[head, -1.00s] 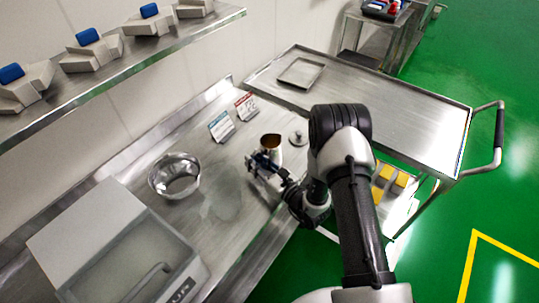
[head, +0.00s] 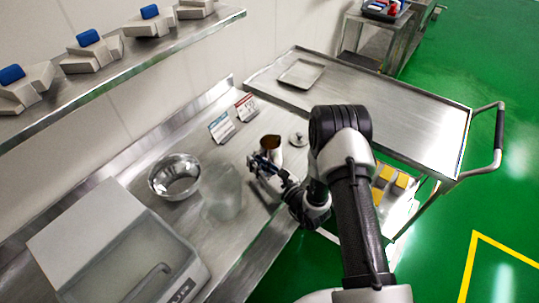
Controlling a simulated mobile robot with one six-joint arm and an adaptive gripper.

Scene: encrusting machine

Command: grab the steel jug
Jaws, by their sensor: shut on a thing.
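The steel jug (head: 272,145) stands on the steel counter in the head view, with a brown inside showing at its open top. My gripper (head: 262,162) is at the jug's near left side, low down, and is shut on it. The fingers are small and partly hidden against the jug. My arm comes in from the right and covers part of the counter beside the jug.
A steel bowl (head: 174,177) and a clear container (head: 222,190) stand left of the jug. Two small signs, blue (head: 221,127) and red (head: 246,107), stand behind it. A small lid-like steel piece (head: 298,139) lies to its right. A cart (head: 400,115) adjoins the counter.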

